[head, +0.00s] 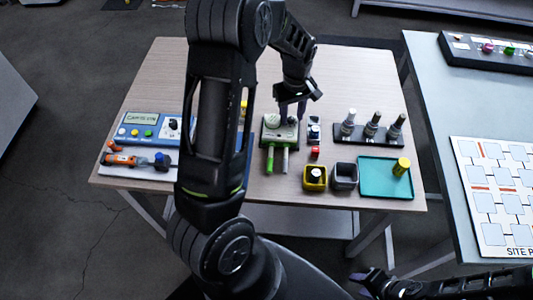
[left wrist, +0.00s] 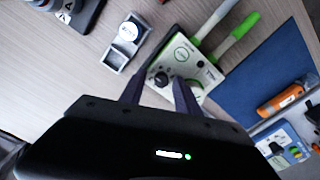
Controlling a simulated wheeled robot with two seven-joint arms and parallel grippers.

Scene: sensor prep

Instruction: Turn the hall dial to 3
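A pale green and white box (head: 270,137) with a green-handled and a grey-handled rod at its front edge sits mid-table. My left gripper (head: 291,112) points down over the back of the box. In the left wrist view its fingers (left wrist: 158,84) are apart, with the knob between them; contact is unclear. My right gripper (head: 361,284) is low at the front, apart from the table, its fingers seemingly spread and empty.
A blue panel (head: 148,131) with a display, buttons and a knob stands left, partly behind my arm. An orange tool (head: 120,159) lies before it. Yellow (head: 315,178) and grey (head: 344,176) cups, a teal tray (head: 372,185) and a black rack (head: 357,134) stand right.

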